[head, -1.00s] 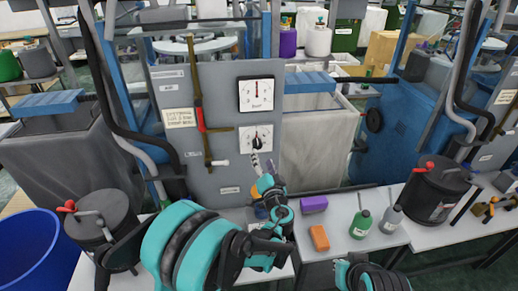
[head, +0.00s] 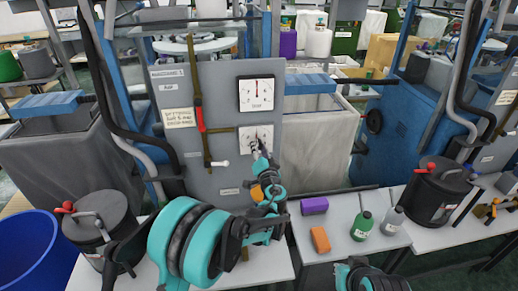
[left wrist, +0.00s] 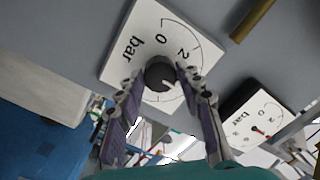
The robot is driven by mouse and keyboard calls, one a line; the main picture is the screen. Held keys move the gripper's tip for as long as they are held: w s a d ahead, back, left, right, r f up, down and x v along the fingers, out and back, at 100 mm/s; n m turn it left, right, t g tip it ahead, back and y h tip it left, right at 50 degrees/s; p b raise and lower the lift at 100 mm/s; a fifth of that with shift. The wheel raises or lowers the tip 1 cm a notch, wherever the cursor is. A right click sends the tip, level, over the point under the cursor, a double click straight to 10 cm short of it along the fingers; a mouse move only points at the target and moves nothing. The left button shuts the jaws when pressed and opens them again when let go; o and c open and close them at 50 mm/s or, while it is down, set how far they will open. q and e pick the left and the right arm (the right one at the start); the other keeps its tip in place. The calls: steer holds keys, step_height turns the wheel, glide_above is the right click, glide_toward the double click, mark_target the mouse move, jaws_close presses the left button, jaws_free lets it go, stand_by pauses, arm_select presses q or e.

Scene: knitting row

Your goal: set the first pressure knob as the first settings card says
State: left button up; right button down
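The first pressure knob is a black round knob (left wrist: 160,72) with a white mark, on a white square dial marked "bar" (left wrist: 125,60). In the head view this dial (head: 242,132) is the lower one on the grey panel, partly hidden by my gripper. My left gripper (head: 259,147) is at the knob. In the left wrist view its two fingers (left wrist: 161,78) stand apart, one on each side of the knob; firm contact is not clear. The settings card (head: 179,117) is on the panel's left; its print is too small to read surely.
An upper dial (head: 257,94) with a red needle sits above the knob's dial. A lever with a red grip (head: 200,118) and a white-tipped handle (head: 220,163) are left of it.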

arm_select(q)
steer(key=c, duration=0.5)
steer(key=shift+f+m+b, duration=0.1)
steer(key=shift+m+b, duration=0.5)
steer(key=shift+m, duration=2.3)
steer(key=o, duration=1.2)
steer(key=shift+c, duration=0.2)
